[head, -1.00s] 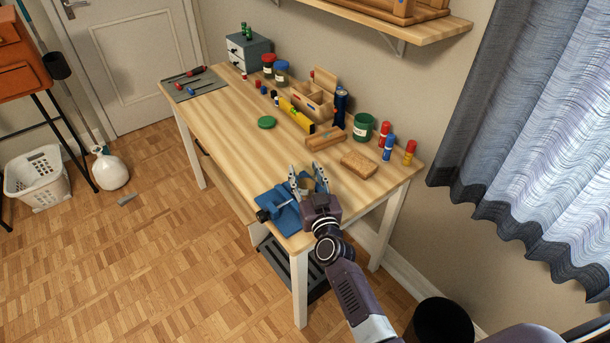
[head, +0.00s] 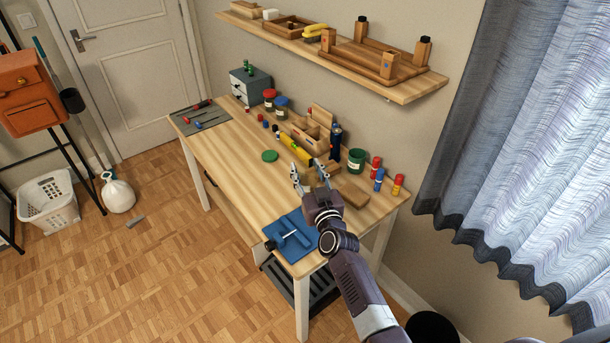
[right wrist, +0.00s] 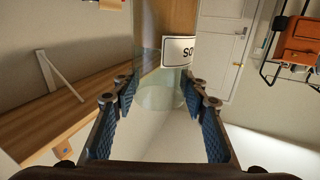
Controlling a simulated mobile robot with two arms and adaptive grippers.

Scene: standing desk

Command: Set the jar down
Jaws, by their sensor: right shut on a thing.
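A clear glass jar (right wrist: 160,96) with a white label reading "SO" at its visible part shows between the fingers in the right wrist view. My right gripper (right wrist: 158,88) is shut on it, with a blue-padded finger on each side. In the head view the right gripper (head: 311,177) is over the front right part of the wooden desk (head: 228,158). I cannot make out the see-through jar clearly there. A round green lid (head: 270,156) lies flat on the desk, left of the gripper. My left gripper is not in view.
A blue cloth (head: 285,238) with a tool lies at the desk's near corner. A wooden organizer (head: 312,134), green jar (head: 356,160), and red and blue tubes line the back. A wall shelf (head: 405,90) hangs above. The desk's front middle is clear.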

